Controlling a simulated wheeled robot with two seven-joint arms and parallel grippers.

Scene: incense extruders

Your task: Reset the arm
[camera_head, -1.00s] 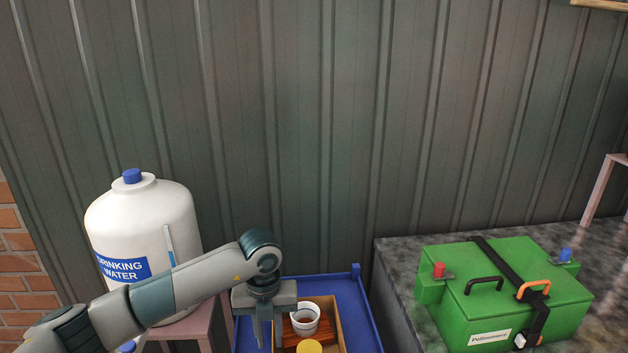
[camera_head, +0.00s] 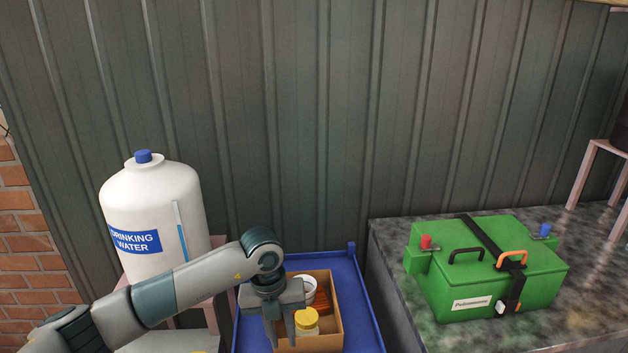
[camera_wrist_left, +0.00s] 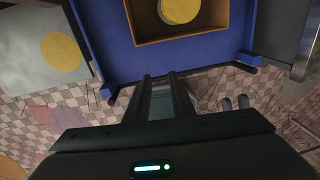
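My left gripper (camera_head: 280,330) is in the lower middle of the head view, empty, with a gap between its two fingers. It hangs by the near left part of a wooden box (camera_head: 335,315) on a blue tray (camera_head: 358,300). The left wrist view also shows the gripper (camera_wrist_left: 160,77), its fingers apart, pointing toward the tray's edge. In the box are a jar with a yellow lid (camera_head: 306,319), a white cup (camera_head: 308,283) partly hidden behind my gripper, and a reddish-brown piece (camera_head: 320,300). My right gripper is out of view.
A white drinking water bottle (camera_head: 155,205) stands on a pinkish stand at the left. A green battery box (camera_head: 485,270) sits on a dark stone counter (camera_head: 400,275) at the right. A corrugated metal wall (camera_head: 320,120) closes off the back.

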